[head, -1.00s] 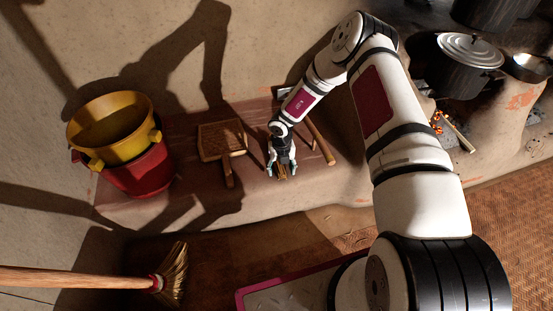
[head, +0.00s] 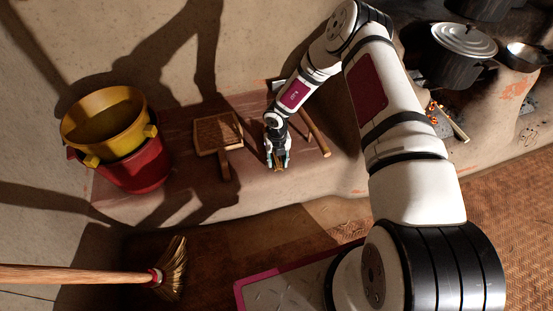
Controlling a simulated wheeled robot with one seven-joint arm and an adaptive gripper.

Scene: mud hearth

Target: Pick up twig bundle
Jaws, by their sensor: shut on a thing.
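My gripper (head: 277,163) points down over the reddish-brown ledge (head: 250,195) in the middle of the head view. Its fingers are shut on a small brown thing that shows between the tips, the twig bundle (head: 277,168). Most of the bundle is hidden by the fingers. I cannot tell whether it touches the ledge or hangs just above it.
A woven square fan (head: 217,136) lies left of my gripper, a wooden-handled tool (head: 316,134) right of it. A yellow tub (head: 105,122) sits in a red tub (head: 140,172) at left. A broom (head: 170,272) is at front left. A lidded pot (head: 462,50) stands by embers.

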